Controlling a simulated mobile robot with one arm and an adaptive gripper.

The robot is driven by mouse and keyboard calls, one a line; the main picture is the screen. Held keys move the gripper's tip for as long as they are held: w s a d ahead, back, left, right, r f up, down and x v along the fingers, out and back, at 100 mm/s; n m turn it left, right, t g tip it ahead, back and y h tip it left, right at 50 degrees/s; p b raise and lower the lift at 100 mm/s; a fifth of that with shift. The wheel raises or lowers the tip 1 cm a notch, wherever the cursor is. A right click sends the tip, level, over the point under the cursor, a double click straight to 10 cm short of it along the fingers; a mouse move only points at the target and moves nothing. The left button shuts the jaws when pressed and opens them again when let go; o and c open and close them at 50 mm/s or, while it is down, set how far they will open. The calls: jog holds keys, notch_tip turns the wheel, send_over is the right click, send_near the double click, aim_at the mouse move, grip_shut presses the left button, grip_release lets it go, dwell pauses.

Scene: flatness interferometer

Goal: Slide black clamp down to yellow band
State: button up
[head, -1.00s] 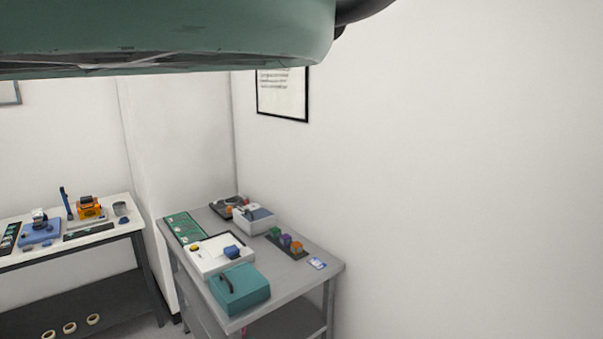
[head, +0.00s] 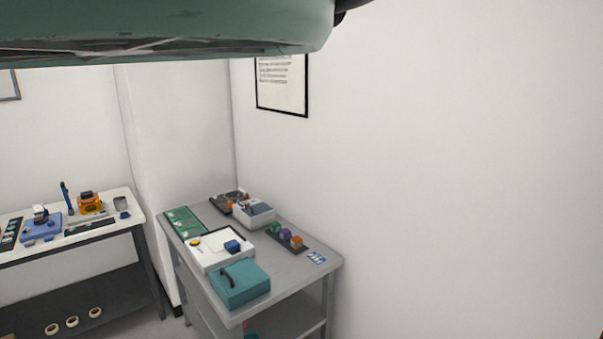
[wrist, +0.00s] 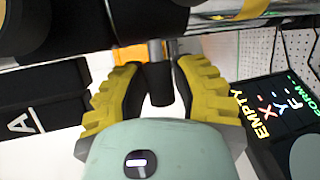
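In the wrist view, a large black cylindrical body, apparently the black clamp (wrist: 115,22), lies across the top. A short grey rod with a black cylindrical end (wrist: 160,86) points from it toward my gripper (wrist: 158,68). My gripper's yellow-padded fingers stand apart on either side of this end. A narrow light gap shows on the left; contact on the right is unclear. A yellow strip, possibly the yellow band (wrist: 262,8), shows at the top right, to the right of the black body. The head view does not show the clamp, the band or my gripper.
In the wrist view, a dark display (wrist: 275,105) with coloured text is at right and a dark block marked A (wrist: 40,110) at left. In the head view, a grey table (head: 310,267) holds a teal box (head: 240,283); a white-topped bench (head: 120,222) stands left.

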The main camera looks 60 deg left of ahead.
grip_shut()
notch_tip(320, 180, down, 5)
jog(key=b, duration=0.4)
jog(key=shift+r, duration=0.1)
jog(key=o, duration=0.5)
grip_release()
jog(key=shift+o, duration=0.2)
